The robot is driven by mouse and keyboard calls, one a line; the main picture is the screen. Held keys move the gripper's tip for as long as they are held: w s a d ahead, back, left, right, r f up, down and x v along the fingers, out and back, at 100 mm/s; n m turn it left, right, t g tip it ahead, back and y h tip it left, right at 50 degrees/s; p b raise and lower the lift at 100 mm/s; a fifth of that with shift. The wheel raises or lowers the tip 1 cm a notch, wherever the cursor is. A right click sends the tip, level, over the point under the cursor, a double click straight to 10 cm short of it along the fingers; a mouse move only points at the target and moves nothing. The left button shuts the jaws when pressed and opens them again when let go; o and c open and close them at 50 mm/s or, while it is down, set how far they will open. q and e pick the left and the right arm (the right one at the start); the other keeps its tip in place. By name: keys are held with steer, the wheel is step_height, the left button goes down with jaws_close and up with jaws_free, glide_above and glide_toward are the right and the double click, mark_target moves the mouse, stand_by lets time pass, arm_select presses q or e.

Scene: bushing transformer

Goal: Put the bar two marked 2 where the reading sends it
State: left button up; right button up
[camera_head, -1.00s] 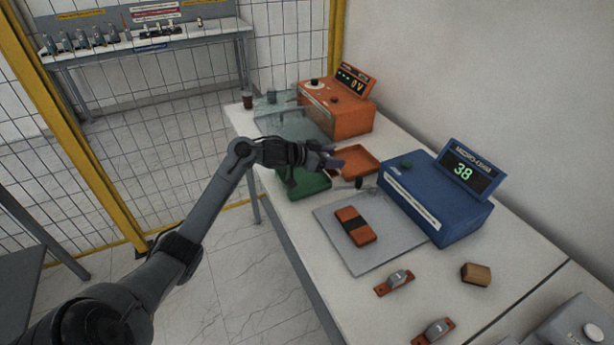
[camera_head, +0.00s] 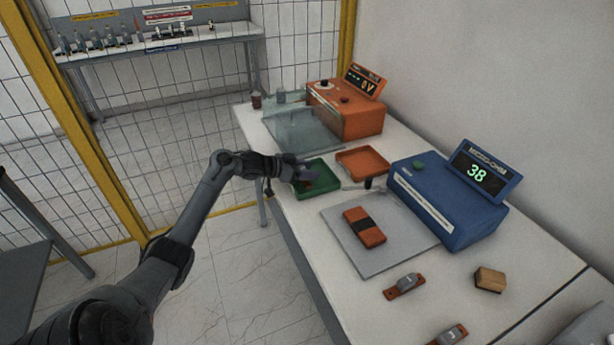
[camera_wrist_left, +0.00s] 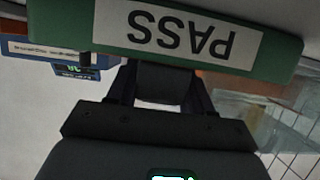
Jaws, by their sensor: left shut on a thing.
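My left gripper (camera_head: 308,177) is over the green tray (camera_head: 328,184), shut on a small bar that its fingers mostly hide; I cannot read any mark on it. A brownish patch shows in the tray beneath the fingers; I cannot tell whether it is the held bar. In the left wrist view, the green tray (camera_wrist_left: 65,28) carries an upside-down "PASS" label, beyond the gripper (camera_wrist_left: 163,78). The blue meter (camera_head: 447,205) reads 38. My right gripper is out of view.
An orange tray (camera_head: 362,162) is right of the green one. Behind stand an orange instrument (camera_head: 345,108) reading 0 V and a clear cover (camera_head: 300,128).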

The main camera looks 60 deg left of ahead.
arm_select(q)
steer(key=shift+f, duration=0.9)
steer(key=o, duration=1.3)
steer(key=shift+f, duration=0.15)
steer(key=shift+c, duration=0.2)
steer(key=shift+s+r, duration=0.2)
steer(key=shift+r, duration=0.05)
steer(key=p+v, duration=0.2)
steer(key=v, duration=0.9)
steer(key=shift+s+a, duration=0.1)
steer(key=shift+s, duration=0.2)
